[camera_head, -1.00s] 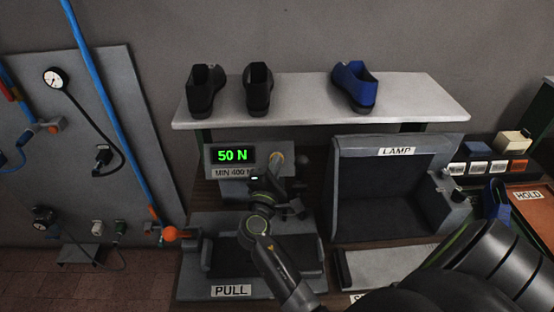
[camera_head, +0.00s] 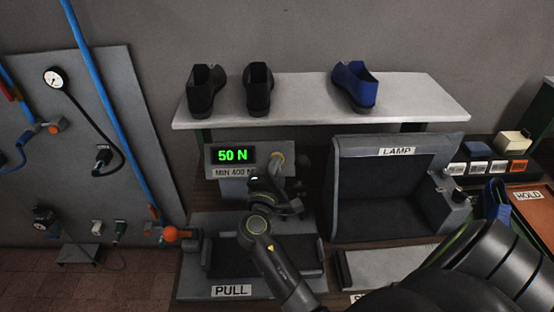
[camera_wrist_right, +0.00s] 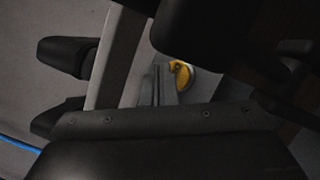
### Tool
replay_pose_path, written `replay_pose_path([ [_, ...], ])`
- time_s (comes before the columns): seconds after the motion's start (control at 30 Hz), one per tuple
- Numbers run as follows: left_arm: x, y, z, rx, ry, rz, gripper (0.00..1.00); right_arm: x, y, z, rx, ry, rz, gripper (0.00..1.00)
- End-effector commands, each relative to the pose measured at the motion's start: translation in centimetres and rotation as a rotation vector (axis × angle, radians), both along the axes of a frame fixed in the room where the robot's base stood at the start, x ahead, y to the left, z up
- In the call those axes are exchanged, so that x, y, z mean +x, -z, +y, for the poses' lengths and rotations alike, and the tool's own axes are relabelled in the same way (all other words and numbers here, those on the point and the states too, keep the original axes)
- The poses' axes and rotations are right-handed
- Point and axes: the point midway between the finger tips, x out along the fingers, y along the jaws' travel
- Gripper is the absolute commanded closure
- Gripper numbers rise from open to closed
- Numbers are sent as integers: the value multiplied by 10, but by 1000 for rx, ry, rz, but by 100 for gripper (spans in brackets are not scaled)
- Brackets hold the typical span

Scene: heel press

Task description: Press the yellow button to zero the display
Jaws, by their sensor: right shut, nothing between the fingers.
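The display (camera_head: 233,155) reads "50 N" in green, above a "MIN 400 N" label, on a grey box behind the PULL fixture. The yellow button (camera_head: 277,160) is a round knob on the box's face, right of the display; it also shows in the right wrist view (camera_wrist_right: 180,72), partly covered by my gripper. My right gripper (camera_head: 268,184) is shut and empty, just below and in front of the button. Whether its tips touch the button I cannot tell. My left gripper is not in view.
The PULL fixture (camera_head: 188,278) lies below my right arm, with an orange ball handle (camera_head: 170,234) at its left. The LAMP box (camera_head: 340,190) stands to the right. A shelf (camera_head: 300,108) above holds two black shoes and a blue one (camera_head: 355,88).

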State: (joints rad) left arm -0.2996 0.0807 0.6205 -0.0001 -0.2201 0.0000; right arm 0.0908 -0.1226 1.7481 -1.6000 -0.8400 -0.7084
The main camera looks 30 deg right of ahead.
Motion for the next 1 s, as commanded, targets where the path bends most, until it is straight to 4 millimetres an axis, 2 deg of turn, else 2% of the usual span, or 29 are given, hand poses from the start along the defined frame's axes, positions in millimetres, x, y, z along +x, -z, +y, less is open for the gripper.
replay_pose_path([
  [0.3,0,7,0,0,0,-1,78,5,6,-3,0,0,0,100],
  [1.0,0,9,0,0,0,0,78,8,8,-5,-1,0,1,100],
])
